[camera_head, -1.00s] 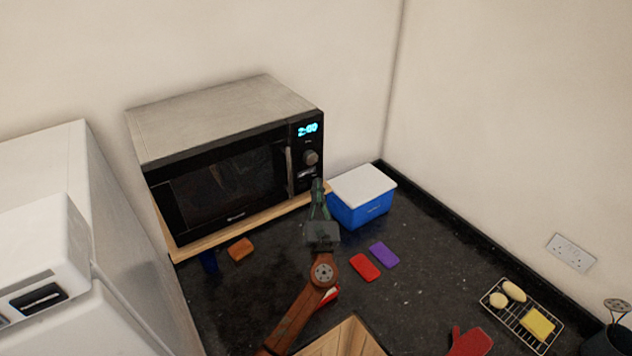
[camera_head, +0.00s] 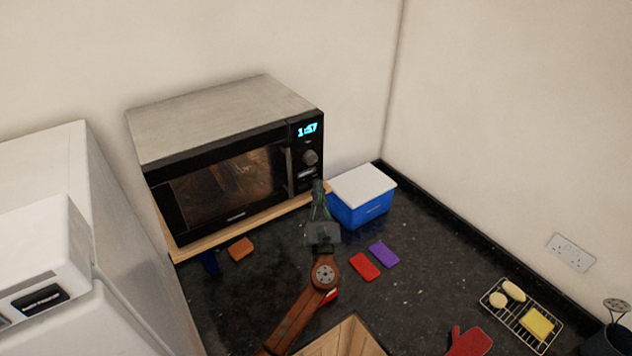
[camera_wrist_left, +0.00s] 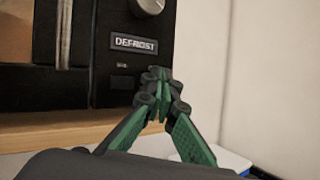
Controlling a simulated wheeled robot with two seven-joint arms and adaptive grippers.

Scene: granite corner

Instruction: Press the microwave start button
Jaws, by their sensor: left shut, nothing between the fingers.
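The microwave (camera_head: 215,115) stands on a wooden board at the back left, its door closed. Its window (camera_head: 230,182) is lit from inside and the display (camera_head: 307,130) reads 1:57. A round knob (camera_head: 310,157) sits below the display. In the left wrist view a label reading DEFROST (camera_wrist_left: 134,44) is on the panel, with a small mark below it. My left gripper (camera_head: 318,186) is shut and empty at the lower part of the control panel (camera_wrist_left: 110,75). Its fingertips (camera_wrist_left: 160,88) cover part of the panel; I cannot tell whether they touch it.
A blue box with a white lid (camera_head: 362,196) stands right of the microwave. Red (camera_head: 364,266) and purple (camera_head: 384,254) pieces and an orange sponge (camera_head: 241,249) lie on the dark counter. A wooden box (camera_head: 340,338) is at the front. A wire rack (camera_head: 520,312) is at the right.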

